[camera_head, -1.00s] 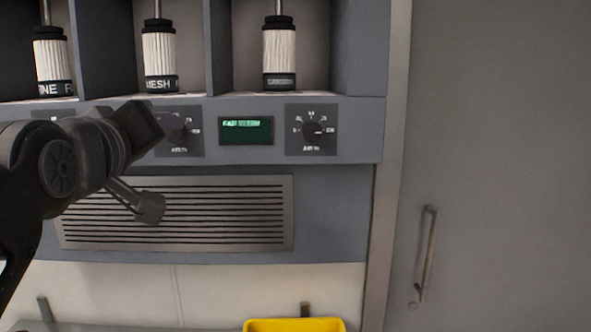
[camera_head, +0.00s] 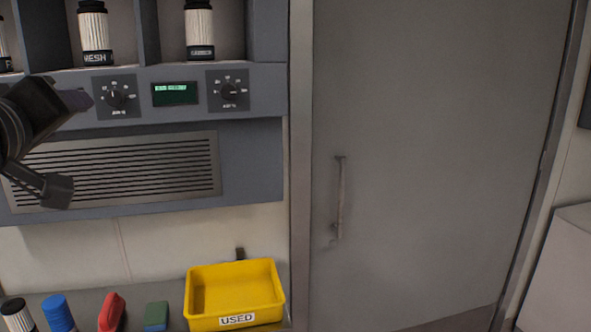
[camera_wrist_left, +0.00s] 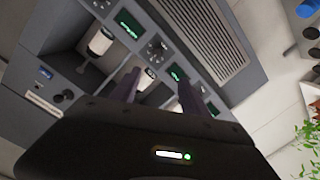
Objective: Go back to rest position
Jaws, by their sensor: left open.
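My left gripper (camera_head: 72,146) is at the left edge of the head view, in front of the panel with dials and a vent. In the left wrist view my left gripper (camera_wrist_left: 158,92) shows two dark fingers apart with nothing between them. Beyond the fingers are the grey panel (camera_wrist_left: 195,70) and its recesses, which look tilted there. My right gripper is in neither view.
A grey door (camera_head: 430,150) with a vertical handle (camera_head: 339,197) fills the right. A yellow bin labelled USED (camera_head: 236,322) sits on the counter, beside a green block (camera_head: 156,317), a red object (camera_head: 112,312) and a blue cylinder (camera_head: 58,313). White ribbed cylinders (camera_head: 199,28) stand in the recesses.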

